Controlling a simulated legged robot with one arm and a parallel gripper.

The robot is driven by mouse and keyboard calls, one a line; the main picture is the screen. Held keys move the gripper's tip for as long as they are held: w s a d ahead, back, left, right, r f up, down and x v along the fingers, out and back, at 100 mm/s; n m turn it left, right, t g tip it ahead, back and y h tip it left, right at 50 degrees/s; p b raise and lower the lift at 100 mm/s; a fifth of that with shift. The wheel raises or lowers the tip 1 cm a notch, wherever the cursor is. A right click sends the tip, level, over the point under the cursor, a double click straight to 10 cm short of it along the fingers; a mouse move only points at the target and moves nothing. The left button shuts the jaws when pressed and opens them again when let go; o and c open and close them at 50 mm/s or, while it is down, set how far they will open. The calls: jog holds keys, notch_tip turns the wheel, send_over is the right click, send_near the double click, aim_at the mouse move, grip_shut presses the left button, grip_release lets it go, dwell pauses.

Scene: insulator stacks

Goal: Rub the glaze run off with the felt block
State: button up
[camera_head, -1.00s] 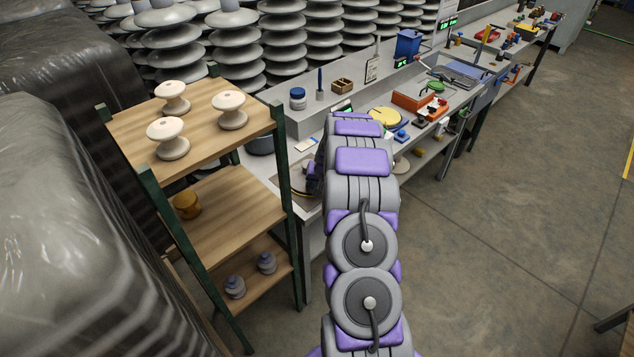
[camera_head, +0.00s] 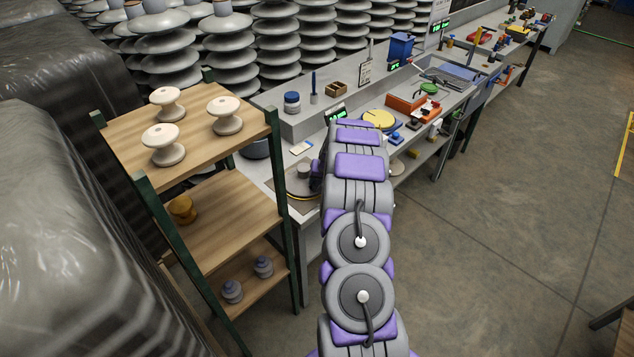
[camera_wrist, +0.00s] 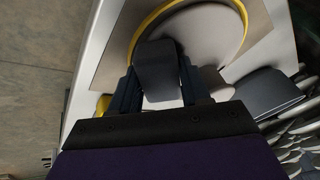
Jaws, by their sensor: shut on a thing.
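In the wrist view my gripper (camera_wrist: 158,78) is shut on a dark grey block, which I take to be the felt block (camera_wrist: 158,62). The block sits between the two dark fingers. Beyond it lies a round grey disc (camera_wrist: 215,35) with a yellow rim; I cannot tell whether the block touches it. In the head view the disc (camera_head: 296,186) lies on the near end of the bench, with a small grey cylindrical piece (camera_head: 303,171) on it. My arm hides most of my gripper there. I cannot make out the glaze run in either view.
A wooden shelf rack (camera_head: 140,185) with white insulators (camera_head: 226,116) on top stands left of the bench. A dark pot (camera_head: 256,147) sits beside the disc. A yellow disc (camera_head: 379,118) and an orange box (camera_head: 405,104) lie farther along.

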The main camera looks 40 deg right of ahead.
aim_at(309, 190)
jog(key=shift+w+d, duration=0.15)
jog(key=shift+d, duration=1)
jog(key=shift+s+a+f, duration=0.1)
jog(key=shift+a+f, duration=0.05)
jog(key=shift+a, duration=0.85)
jog(key=shift+s+a+f, duration=0.1)
jog(key=shift+a, duration=0.85)
jog(key=shift+s+a, duration=0.15)
jog(key=shift+a, duration=1.2)
jog(key=shift+r, duration=0.1)
jog(key=shift+r+p, duration=0.1)
jog(key=shift+p, duration=0.2)
jog(key=shift+w+d+p+v, duration=0.15)
jog(key=shift+p+v, duration=0.4)
jog(key=shift+v, duration=0.55)
jog(key=shift+w+d+p+v, duration=0.15)
jog(key=shift+p+v, duration=0.35)
jog(key=shift+v, duration=0.6)
jog(key=shift+p+v, duration=0.3)
jog(key=shift+v, duration=0.55)
jog(key=shift+d+r, duration=0.1)
jog(key=shift+p+v, duration=0.65)
jog(key=shift+v, duration=0.75)
